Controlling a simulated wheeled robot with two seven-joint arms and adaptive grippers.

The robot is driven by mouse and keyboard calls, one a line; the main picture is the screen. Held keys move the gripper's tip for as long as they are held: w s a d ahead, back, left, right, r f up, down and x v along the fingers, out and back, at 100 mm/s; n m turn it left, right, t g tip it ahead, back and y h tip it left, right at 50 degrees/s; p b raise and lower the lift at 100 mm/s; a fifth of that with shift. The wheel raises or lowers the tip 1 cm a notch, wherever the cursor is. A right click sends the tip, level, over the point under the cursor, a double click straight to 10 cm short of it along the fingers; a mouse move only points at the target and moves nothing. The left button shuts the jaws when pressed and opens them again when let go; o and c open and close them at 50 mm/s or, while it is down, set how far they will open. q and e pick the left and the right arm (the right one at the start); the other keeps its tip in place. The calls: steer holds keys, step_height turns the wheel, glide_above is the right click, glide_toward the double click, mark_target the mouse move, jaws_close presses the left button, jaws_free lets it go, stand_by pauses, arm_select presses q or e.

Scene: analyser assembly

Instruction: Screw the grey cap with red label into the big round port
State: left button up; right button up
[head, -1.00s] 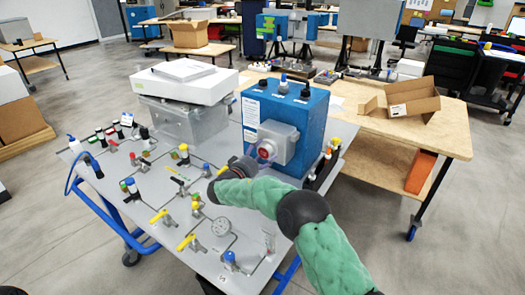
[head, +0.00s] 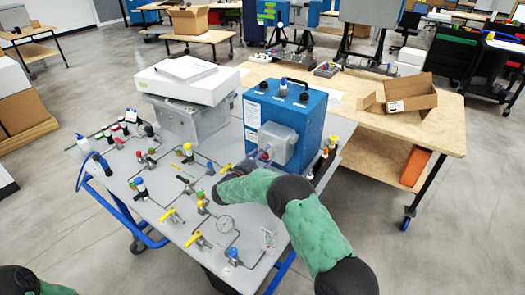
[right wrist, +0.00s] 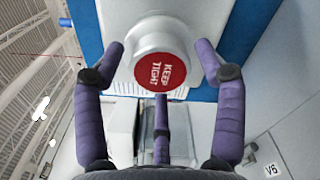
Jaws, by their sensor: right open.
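The grey cap (right wrist: 160,52) with its round red "KEEP TIGHT" label (right wrist: 166,70) faces the right wrist camera. It sits at the front of the pale grey housing (head: 279,139) on the blue analyser (head: 312,118); the port itself is hidden behind it, and how deep the cap sits I cannot tell. My right gripper (right wrist: 160,62) is open, with purple fingers to the left, right and below the cap. The side fingertips look apart from it. In the head view the right gripper (head: 256,158) is at the housing's front and the label is not visible. My left gripper is out of view.
The grey panel table (head: 190,262) carries pipes, yellow-handled valves (head: 197,238) and a gauge (head: 225,224). A wooden bench (head: 440,135) with an open carton (head: 405,97) is behind right.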

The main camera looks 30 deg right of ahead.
steer(key=n+p, duration=0.2)
steer(key=n, duration=0.2)
